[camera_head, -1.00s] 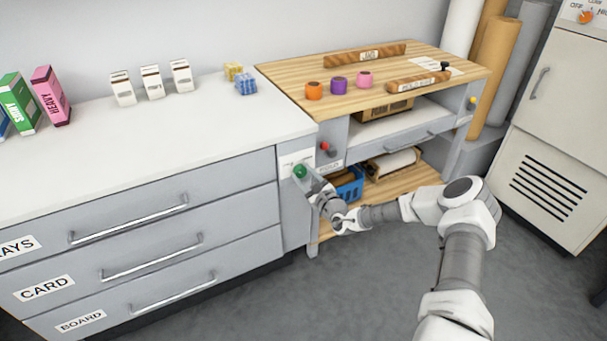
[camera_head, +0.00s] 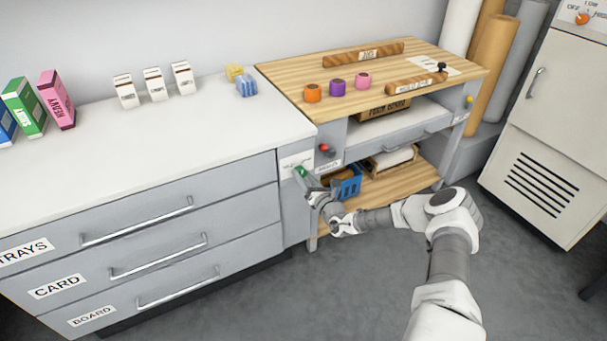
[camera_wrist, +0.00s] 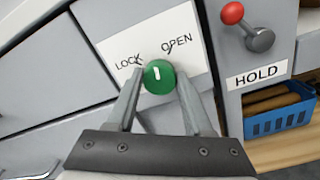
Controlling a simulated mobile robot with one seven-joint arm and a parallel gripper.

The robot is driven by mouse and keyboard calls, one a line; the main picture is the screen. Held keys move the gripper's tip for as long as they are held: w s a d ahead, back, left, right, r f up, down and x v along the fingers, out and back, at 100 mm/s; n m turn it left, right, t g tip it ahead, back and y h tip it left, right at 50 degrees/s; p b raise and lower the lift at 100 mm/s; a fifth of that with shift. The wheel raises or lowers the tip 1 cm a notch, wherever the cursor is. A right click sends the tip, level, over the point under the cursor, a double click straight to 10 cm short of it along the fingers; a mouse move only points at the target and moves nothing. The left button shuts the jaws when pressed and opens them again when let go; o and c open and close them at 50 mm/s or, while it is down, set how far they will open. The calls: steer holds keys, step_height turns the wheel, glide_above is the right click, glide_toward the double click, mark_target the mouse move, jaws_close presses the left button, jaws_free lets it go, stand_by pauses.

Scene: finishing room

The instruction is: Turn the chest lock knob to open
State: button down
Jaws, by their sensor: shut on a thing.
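The green lock knob (camera_wrist: 159,77) with a short white mark sits on a white plate (camera_wrist: 180,28) on the chest's narrow end panel. The plate reads LOCK at left and OPEN at right. The white mark points roughly up in the wrist view, between the two words. My gripper (camera_wrist: 158,92) has one finger on each side of the knob and is shut on it. In the head view the knob (camera_head: 301,172) is small and partly covered by my gripper (camera_head: 308,180).
Right of the plate are a red-balled lever (camera_wrist: 243,25) above a HOLD label and a blue basket (camera_wrist: 283,115). Drawers with bar handles (camera_head: 137,220) lie to the left. A wooden-topped bench (camera_head: 420,62) stands at right. Grey floor is open in front.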

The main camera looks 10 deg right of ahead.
steer(key=m, duration=0.4)
steer(key=shift+f+m+p, duration=0.1)
steer(key=shift+m+p, duration=0.2)
steer(key=shift+m, duration=1.4)
steer(key=shift+c, duration=1.5)
jaws_free()
steer(key=p+v, duration=0.3)
steer(key=v, duration=1.4)
steer(key=shift+s+p, duration=0.3)
steer(key=shift+p, duration=0.05)
